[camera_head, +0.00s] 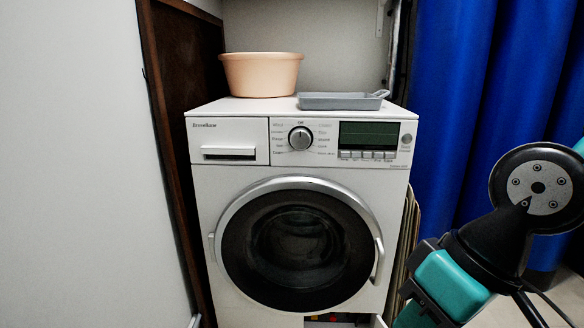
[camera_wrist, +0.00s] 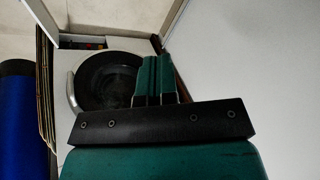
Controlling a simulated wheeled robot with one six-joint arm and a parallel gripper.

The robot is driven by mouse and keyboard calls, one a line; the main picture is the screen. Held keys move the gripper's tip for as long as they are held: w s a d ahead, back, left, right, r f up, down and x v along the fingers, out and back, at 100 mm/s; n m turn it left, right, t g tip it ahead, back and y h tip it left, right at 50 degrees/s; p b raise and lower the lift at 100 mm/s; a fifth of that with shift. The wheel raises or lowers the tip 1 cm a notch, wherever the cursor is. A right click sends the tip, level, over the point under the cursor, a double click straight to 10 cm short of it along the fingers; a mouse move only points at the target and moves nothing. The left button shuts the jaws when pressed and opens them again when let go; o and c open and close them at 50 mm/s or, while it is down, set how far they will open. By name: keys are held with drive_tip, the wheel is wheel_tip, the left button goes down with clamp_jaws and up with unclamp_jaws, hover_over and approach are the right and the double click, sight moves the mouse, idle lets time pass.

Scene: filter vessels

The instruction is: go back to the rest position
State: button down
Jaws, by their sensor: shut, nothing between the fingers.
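My gripper (camera_wrist: 157,68) shows in the wrist view, its teal fingers close together with nothing between them. It is apart from the things around it, as far as I can tell. Behind it in that view is the dark round door (camera_wrist: 105,80) of a white washing machine. The same machine (camera_head: 230,180) stands in the middle of the head view, and its door (camera_head: 298,245) looks shut. My arm shows at the right edge of the head view, but my gripper is not visible there.
A peach basin (camera_head: 262,75) and a grey tray (camera_head: 340,101) stand on the machine. A small opening (camera_head: 335,318) with coloured parts shows at the machine's bottom. A blue curtain (camera_head: 450,90) hangs at the right. A pale wall or panel (camera_head: 75,170) closes the left side.

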drive_tip(key=s+d+r+p, duration=0.1)
drive_tip(key=r+p, duration=1.8)
drive_tip(key=s+d+r+p, duration=0.1)
drive_tip(key=s+r+p, duration=0.1)
drive_tip(key=r+p, duration=1.7)
drive_tip(key=shift+r+n+g+h, duration=0.3)
drive_tip(key=shift+r+n, duration=0.05)
drive_tip(key=shift+n, duration=0.05)
drive_tip(key=shift+f, duration=0.1)
